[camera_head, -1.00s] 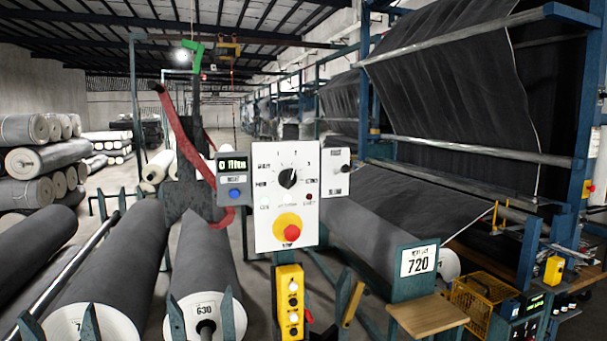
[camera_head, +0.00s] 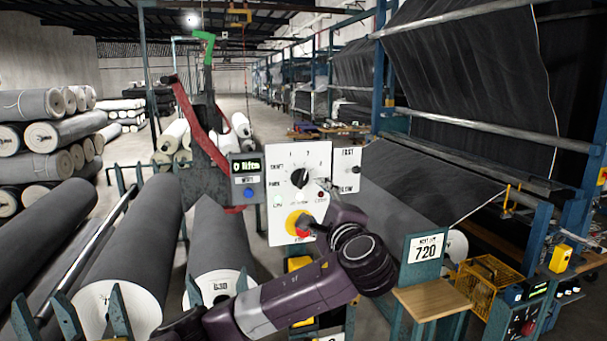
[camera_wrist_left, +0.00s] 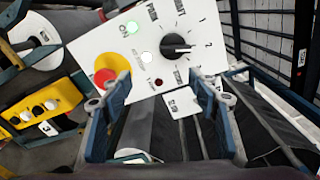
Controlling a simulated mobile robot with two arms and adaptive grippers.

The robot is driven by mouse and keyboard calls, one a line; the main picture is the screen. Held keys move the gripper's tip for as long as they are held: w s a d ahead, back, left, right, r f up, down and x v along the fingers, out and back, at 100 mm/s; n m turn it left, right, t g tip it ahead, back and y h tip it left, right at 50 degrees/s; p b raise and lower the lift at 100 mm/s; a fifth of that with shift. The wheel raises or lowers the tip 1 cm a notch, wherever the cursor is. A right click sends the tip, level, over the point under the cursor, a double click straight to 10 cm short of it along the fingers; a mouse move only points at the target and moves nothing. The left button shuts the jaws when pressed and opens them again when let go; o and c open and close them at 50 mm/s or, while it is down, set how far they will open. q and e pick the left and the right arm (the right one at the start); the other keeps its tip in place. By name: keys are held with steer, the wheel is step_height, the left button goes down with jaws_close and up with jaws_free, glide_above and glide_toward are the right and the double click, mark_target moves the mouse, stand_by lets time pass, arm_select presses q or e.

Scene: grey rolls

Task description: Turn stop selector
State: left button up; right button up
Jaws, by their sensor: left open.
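The stop selector is a black rotary knob (camera_head: 299,178) on a white control panel (camera_head: 283,208). It also shows in the left wrist view (camera_wrist_left: 173,46), with numbers and words printed around it. A red stop button (camera_head: 305,229) on a yellow disc sits lower on the panel, also in the left wrist view (camera_wrist_left: 105,77). My left gripper (camera_head: 319,192) is in front of the panel's right side, its fingers hard to make out there. In the left wrist view its fingers (camera_wrist_left: 150,96) are wide apart and empty, with the knob beyond them.
A grey display box (camera_head: 247,182) adjoins the panel's left. A small white plate (camera_head: 346,170) adjoins its right. Large grey rolls (camera_head: 130,250) lie at left. A wooden shelf (camera_head: 432,298) and a yellow basket (camera_head: 487,280) stand at right.

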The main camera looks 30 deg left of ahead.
mark_target(303, 181)
arm_select(q)
steer(key=shift+y, duration=0.4)
steer(key=w+a+r+p, duration=0.2)
steer(key=a, duration=0.1)
steer(key=w+a+r+p, duration=0.1)
steer(key=a, duration=0.1)
steer(key=shift+a+r+p, duration=0.15)
steer(key=shift+a+p, duration=0.1)
steer(key=shift+p, duration=0.15)
steer(key=shift+w+a, duration=0.35)
steer(key=shift+a, duration=0.1)
steer(key=shift+w, duration=0.1)
steer(key=c, duration=1.2)
steer(key=shift+o, duration=0.2)
steer(key=shift+f, duration=0.25)
